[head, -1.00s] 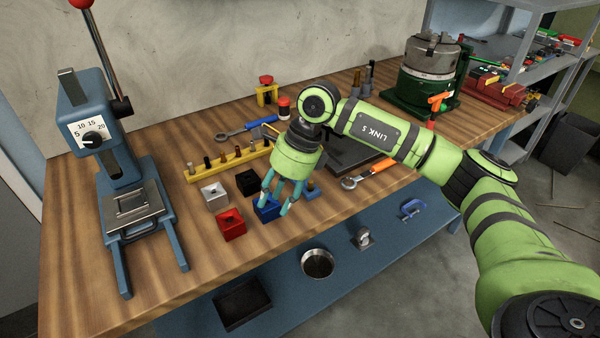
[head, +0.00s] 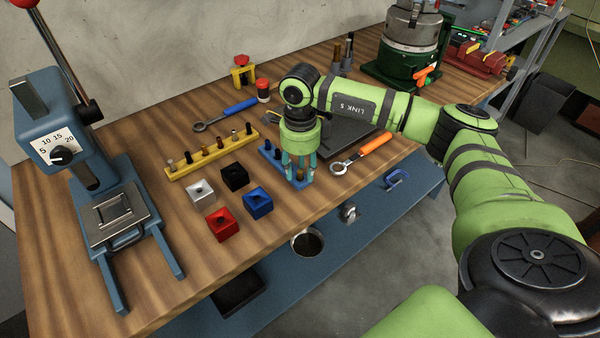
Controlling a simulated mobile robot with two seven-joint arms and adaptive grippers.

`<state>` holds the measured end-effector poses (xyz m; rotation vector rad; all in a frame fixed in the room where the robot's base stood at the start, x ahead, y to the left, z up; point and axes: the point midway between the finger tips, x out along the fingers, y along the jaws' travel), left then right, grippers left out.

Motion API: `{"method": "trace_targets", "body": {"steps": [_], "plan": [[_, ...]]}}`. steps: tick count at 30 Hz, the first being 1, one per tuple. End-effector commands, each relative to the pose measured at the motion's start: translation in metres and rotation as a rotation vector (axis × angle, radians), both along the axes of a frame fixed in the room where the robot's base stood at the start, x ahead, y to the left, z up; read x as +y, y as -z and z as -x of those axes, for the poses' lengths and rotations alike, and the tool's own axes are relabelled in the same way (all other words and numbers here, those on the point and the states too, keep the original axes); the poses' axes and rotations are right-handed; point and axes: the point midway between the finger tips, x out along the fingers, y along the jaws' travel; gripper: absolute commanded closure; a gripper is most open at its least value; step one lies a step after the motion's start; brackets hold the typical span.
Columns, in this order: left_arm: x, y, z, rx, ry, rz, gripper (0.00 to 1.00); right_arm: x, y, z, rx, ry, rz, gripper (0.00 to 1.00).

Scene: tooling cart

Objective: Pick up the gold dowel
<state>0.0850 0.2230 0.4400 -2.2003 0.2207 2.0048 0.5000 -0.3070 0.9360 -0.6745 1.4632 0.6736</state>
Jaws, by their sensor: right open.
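My right gripper (head: 299,170) points down over the right end of a blue rack (head: 270,156), its teal fingers open. A gold-brown dowel (head: 300,174) stands upright in the rack between or just behind the fingertips. I cannot tell whether the fingers touch it. The fingers hide part of this dowel and of the rack. A yellow rack (head: 212,155) to the left holds several upright dowels, dark and metallic, with a brownish one (head: 170,165) at its left end. My left gripper is not in view.
White (head: 200,192), black (head: 235,177), red (head: 222,225) and blue (head: 257,203) blocks sit left of the gripper. An orange-handled wrench (head: 360,153) lies close on the right. A blue press (head: 90,180) stands at the left. The table's front edge is near.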

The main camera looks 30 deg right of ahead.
Motion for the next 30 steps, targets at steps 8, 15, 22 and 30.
{"method": "trace_targets", "body": {"steps": [8, 15, 22, 30], "plan": [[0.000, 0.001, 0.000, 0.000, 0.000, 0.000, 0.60, 0.000, 0.000, 0.000, 0.000, 0.000, 0.000, 1.00], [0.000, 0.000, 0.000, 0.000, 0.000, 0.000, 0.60, 0.000, 0.000, 0.000, 0.001, 0.000, -0.001, 1.00], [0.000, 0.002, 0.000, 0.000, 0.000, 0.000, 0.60, 0.000, -0.003, 0.000, -0.001, 0.000, -0.001, 1.00], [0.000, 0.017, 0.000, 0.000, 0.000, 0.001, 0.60, 0.000, -0.035, -0.002, -0.008, -0.001, -0.001, 1.00]]}}
